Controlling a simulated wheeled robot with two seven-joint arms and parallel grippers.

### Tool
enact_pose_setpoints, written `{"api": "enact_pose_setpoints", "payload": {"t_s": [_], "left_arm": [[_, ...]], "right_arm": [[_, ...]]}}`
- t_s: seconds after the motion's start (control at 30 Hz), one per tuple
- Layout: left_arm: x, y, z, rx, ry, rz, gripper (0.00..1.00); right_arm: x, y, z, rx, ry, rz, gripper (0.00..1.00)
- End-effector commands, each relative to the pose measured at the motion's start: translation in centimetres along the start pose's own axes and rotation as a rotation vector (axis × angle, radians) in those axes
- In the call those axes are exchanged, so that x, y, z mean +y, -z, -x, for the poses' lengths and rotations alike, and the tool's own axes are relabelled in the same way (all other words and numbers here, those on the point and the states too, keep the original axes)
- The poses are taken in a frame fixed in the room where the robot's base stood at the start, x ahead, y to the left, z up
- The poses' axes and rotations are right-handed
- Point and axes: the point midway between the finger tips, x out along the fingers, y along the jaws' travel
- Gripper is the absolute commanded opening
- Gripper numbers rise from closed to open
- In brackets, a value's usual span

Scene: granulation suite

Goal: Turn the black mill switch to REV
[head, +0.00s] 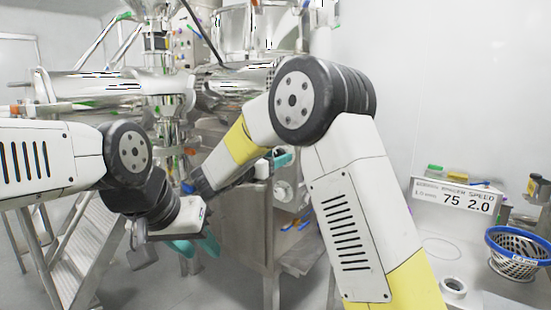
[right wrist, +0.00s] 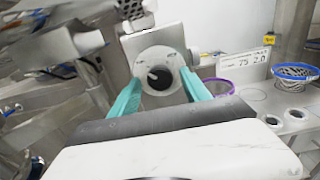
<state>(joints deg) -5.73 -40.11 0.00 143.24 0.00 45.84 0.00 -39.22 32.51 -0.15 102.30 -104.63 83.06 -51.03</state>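The black mill switch (right wrist: 159,78) shows in the right wrist view as a dark round knob in a pale round plate on a grey box (right wrist: 142,45). A light mark lies on the knob's left part; lettering is too small to read. My right gripper (right wrist: 160,94) is open, its teal fingers apart on the left and right of the switch in the picture. I cannot tell whether they touch it. In the head view, teal of the right gripper (head: 283,158) shows partly behind my right arm. My left gripper (head: 196,247) is open and empty, pointing down at lower left of centre.
Steel mill machinery (head: 165,90) fills the back. A metal stair (head: 85,245) stands at left. A purple-rimmed container (right wrist: 217,85) is right of the switch.

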Motion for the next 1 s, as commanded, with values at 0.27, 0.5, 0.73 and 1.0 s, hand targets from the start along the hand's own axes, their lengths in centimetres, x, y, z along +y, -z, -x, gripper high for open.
{"api": "enact_pose_setpoints", "payload": {"t_s": [0.27,0.5,0.73,1.0], "left_arm": [[0.0,0.0,0.0,0.0,0.0,0.0,0.36],[0.0,0.0,0.0,0.0,0.0,0.0,0.36],[0.0,0.0,0.0,0.0,0.0,0.0,0.36],[0.0,0.0,0.0,0.0,0.0,0.0,0.36]], "right_arm": [[0.0,-0.01,0.03,0.0,0.0,-0.001,0.0],[0.01,-0.01,0.04,0.0,0.0,-0.016,0.0],[0.05,-0.01,0.06,0.001,-0.001,-0.106,0.0],[0.09,0.0,0.07,0.001,0.0,-0.327,0.0]]}}
